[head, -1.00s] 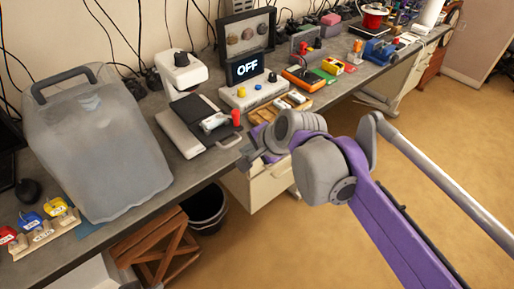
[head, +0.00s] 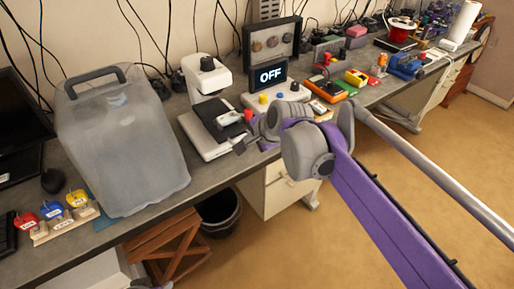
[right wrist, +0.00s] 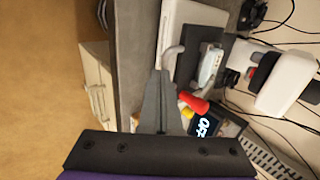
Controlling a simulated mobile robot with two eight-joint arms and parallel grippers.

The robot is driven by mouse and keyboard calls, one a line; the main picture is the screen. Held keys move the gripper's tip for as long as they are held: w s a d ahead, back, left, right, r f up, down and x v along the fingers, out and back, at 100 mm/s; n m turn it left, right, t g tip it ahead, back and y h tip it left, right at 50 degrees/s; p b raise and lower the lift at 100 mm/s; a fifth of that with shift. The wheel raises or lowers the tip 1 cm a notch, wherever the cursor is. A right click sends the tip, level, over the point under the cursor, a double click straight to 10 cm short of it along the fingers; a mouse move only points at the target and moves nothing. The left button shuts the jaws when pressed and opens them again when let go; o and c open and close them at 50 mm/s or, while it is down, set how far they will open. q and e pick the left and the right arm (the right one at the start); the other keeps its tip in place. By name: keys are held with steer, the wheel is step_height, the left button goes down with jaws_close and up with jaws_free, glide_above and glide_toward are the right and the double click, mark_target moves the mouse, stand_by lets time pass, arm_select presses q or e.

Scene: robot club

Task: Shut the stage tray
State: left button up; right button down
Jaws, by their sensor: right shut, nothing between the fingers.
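The stage tray looks to be the flat black plate (head: 219,118) on a white bench device (head: 208,143) near the bench's front edge. A small pale block lies on it. In the right wrist view the black plate (right wrist: 187,68) has a pale grey handle (right wrist: 170,56) on its near side. My right gripper (head: 240,148) is shut and empty at the front of the device; in the right wrist view its tips (right wrist: 158,72) are close beside the handle. I cannot tell whether they touch.
A red knob (right wrist: 195,107) stands close beside my right fingers. A display box reading OFF (head: 268,76) is behind, right of the device. A large grey jug (head: 120,145) stands to the left. The floor in front is clear at right.

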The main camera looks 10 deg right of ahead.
mark_target(233, 128)
steer(key=w, duration=0.2)
steer(key=w+a, duration=0.1)
steer(key=w, duration=0.1)
steer(key=w+a+p, duration=0.1)
steer(key=w, duration=0.1)
steer(key=shift+w+a, duration=0.2)
steer(key=shift+w, duration=0.05)
arm_select(q)
steer(key=shift+r, duration=0.7)
arm_select(e)
steer(key=shift+s+d, duration=0.1)
